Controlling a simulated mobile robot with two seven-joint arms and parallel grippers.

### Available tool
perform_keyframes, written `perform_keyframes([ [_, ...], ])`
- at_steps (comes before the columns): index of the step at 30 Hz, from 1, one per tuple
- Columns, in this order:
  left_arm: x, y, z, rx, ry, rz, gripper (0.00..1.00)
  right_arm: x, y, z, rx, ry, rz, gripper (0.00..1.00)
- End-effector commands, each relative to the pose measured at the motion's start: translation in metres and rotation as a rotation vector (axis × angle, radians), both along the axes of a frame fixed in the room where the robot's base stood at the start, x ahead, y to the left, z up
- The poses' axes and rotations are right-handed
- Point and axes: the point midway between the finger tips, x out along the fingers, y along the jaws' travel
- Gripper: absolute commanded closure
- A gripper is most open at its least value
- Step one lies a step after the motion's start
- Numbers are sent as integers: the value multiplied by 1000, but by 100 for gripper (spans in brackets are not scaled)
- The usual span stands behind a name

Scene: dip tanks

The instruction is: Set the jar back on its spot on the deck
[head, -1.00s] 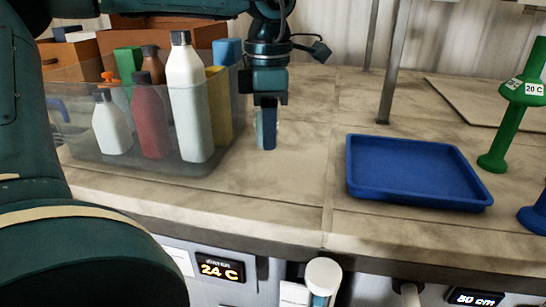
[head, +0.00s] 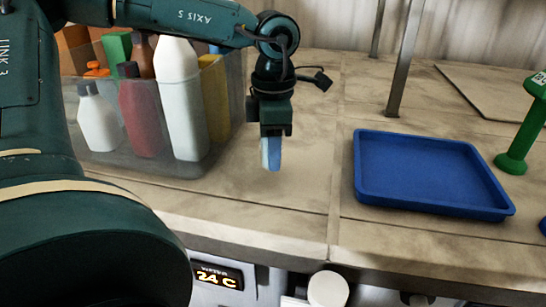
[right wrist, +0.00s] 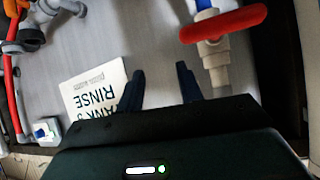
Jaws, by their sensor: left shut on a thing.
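My left gripper (head: 271,152) points down over the stone-look deck (head: 270,205), just right of the clear bin. It is shut on a small pale white-and-blue thing (head: 264,152), which may be the jar. The fingers hide much of it, and I cannot tell whether its bottom touches the deck. No marked spot for the jar can be made out. My right gripper (right wrist: 162,85) is in the right wrist view, open, with nothing between its fingers. It faces a grey panel with a rinse sign.
A clear bin (head: 215,160) with several bottles stands left of the left gripper. A blue tray (head: 440,208) and a green post (head: 515,150) are to the right. A metal upright (head: 404,60) stands behind. A red-handled valve (right wrist: 225,24) is near the right gripper.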

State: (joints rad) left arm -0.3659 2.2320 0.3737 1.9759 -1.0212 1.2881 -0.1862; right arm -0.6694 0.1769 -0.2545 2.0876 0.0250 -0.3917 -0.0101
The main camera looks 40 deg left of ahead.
Motion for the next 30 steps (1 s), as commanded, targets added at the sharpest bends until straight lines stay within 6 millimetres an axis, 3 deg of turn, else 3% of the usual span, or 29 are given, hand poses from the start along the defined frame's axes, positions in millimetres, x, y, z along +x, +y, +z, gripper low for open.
perform_keyframes([
  [4,-1,0,-21,0,4,0,91,-1,-1,0,-1,5,-3,64],
  [14,0,0,-27,0,0,1,91,-1,0,-5,2,7,-7,64],
  [15,0,0,-27,0,0,1,65,0,0,-4,3,5,-6,64],
  [23,0,0,-25,0,0,1,44,2,1,3,7,-8,-5,64],
  [30,0,0,-25,0,0,1,44,2,1,5,6,-9,-3,64],
])
